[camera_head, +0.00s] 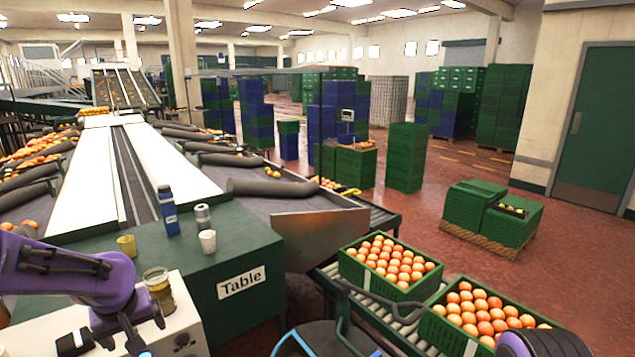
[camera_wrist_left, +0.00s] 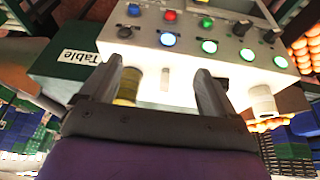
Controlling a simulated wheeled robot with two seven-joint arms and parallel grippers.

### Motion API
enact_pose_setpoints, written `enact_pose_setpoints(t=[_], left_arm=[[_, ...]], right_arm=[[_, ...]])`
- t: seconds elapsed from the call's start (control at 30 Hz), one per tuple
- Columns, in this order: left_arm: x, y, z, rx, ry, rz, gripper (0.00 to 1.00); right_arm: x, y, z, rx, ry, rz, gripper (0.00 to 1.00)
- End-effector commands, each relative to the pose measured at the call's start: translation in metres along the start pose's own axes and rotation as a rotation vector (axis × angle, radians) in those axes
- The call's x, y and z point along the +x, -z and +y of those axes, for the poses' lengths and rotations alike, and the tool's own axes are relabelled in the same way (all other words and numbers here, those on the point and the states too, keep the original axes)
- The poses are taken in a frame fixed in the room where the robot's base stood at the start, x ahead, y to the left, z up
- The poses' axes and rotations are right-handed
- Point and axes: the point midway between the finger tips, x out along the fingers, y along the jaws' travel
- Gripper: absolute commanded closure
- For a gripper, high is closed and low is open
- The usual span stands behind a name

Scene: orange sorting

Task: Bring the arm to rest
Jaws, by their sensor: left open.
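My left arm comes in from the left in the head view, with its purple wrist bent down over a white box. My left gripper (camera_head: 108,343) is low at the bottom left, and its fingertips are partly cut off or hard to make out. In the left wrist view my left gripper (camera_wrist_left: 158,78) has its two dark fingers apart, with nothing held between them. A yellowish jar (camera_wrist_left: 130,85) shows beside one finger in that view. A purple and black part of my right arm is at the bottom right of the head view; its gripper is out of sight.
A white control box (camera_wrist_left: 185,28) with coloured buttons lies close to the left gripper. A yellowish jar (camera_head: 158,287) stands beside the arm. The green table (camera_head: 225,245) holds a blue bottle (camera_head: 168,211) and cups. Green crates of oranges (camera_head: 362,284) stand on rollers at right.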

Motion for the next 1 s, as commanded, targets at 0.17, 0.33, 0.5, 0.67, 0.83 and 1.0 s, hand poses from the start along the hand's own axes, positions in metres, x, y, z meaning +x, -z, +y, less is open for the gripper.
enact_pose_setpoints(t=[0.17, 0.33, 0.5, 0.67, 0.83, 1.0], left_arm=[[0.056, -0.042, 0.011, 0.025, -0.032, -0.027, 0.1], [0.122, -0.11, 0.013, 0.044, -0.062, -0.048, 0.1], [0.184, -0.218, -0.017, 0.05, -0.056, -0.052, 0.1], [0.2, -0.301, -0.062, 0.058, -0.003, -0.029, 0.1], [0.189, -0.366, -0.113, 0.081, 0.081, 0.0, 0.1], [0.232, -0.393, -0.124, 0.088, 0.099, 0.022, 0.1]], right_arm=[[0.0, 0.0, 0.0, 0.0, 0.0, 0.0, 0.57], [0.0, 0.0, 0.0, 0.0, 0.0, 0.0, 0.57], [0.0, 0.0, 0.0, 0.0, 0.0, 0.0, 0.57], [0.0, 0.0, 0.0, 0.0, 0.0, 0.0, 0.57], [0.0, 0.0, 0.0, 0.0, 0.0, -0.001, 0.57], [0.047, -0.02, -0.004, 0.0, -0.001, -0.001, 0.57]])
